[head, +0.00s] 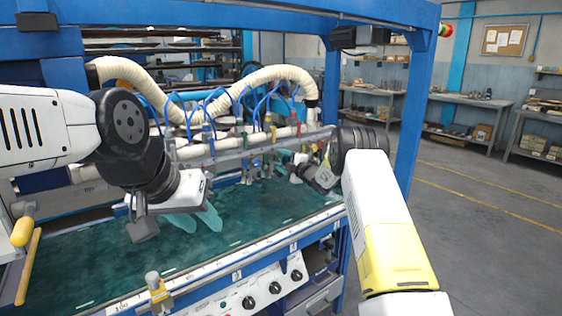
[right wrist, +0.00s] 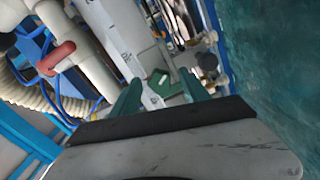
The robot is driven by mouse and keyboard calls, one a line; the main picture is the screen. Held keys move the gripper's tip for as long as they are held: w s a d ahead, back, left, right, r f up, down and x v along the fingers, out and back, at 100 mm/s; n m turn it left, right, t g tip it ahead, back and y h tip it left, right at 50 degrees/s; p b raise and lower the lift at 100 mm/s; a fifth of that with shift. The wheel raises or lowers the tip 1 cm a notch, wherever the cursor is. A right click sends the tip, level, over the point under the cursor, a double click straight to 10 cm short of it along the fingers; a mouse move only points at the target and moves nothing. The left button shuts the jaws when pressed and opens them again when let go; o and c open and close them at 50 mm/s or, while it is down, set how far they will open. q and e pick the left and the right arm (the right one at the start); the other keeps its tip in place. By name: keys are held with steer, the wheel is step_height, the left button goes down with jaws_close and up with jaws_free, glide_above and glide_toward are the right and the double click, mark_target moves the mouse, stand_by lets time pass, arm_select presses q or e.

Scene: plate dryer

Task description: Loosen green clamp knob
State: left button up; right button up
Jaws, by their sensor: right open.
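In the right wrist view, a small green part that looks like the green clamp knob (right wrist: 158,78) shows between the two green fingers of my right gripper (right wrist: 160,92). The fingers are apart, one on each side of it, and I cannot tell whether they touch it. In the head view my right gripper (head: 288,157) is at the clamp bar, partly hidden by its own wrist, and I cannot pick out the knob there. My left gripper (head: 199,222) is open and empty above the green bed, left of the clamps.
The clamp bar (head: 228,158) crosses the machine and carries several coloured clamps. Cream hoses (head: 265,77) and blue tubes run above it. A blue frame post (head: 413,110) stands at the right. A control panel (head: 262,292) is at the front. The green bed (head: 120,265) is mostly bare.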

steer(key=shift+s+d, duration=0.1)
steer(key=v, duration=0.7)
steer(key=shift+s, duration=0.2)
steer(key=shift+d, duration=0.2)
steer(key=s+d+r+m+h, duration=0.4)
steer(key=d+r+m+h, duration=0.25)
steer(key=r, duration=0.55)
steer(key=s+d+r+m+g+h, duration=0.1)
steer(key=s+d+r+m, duration=0.15)
steer(key=s, duration=0.35)
steer(key=s+d+r+m+h, duration=0.2)
steer(key=s+d+m, duration=0.1)
steer(key=s+m, duration=0.15)
steer(key=s+a+f+m+g, duration=0.1)
steer(key=s+m+g, duration=0.1)
steer(key=s, duration=1)
steer(key=s+a+f+m+g, duration=0.1)
steer(key=s+f+m+g, duration=0.1)
steer(key=s, duration=1.1)
steer(key=s+a+f+m+g+y, duration=0.1)
steer(key=s+f+m+g, duration=0.1)
steer(key=s, duration=1)
steer(key=shift+s+m+g, duration=0.4)
steer(key=shift+m+g, duration=0.3)
steer(key=shift+m, duration=0.45)
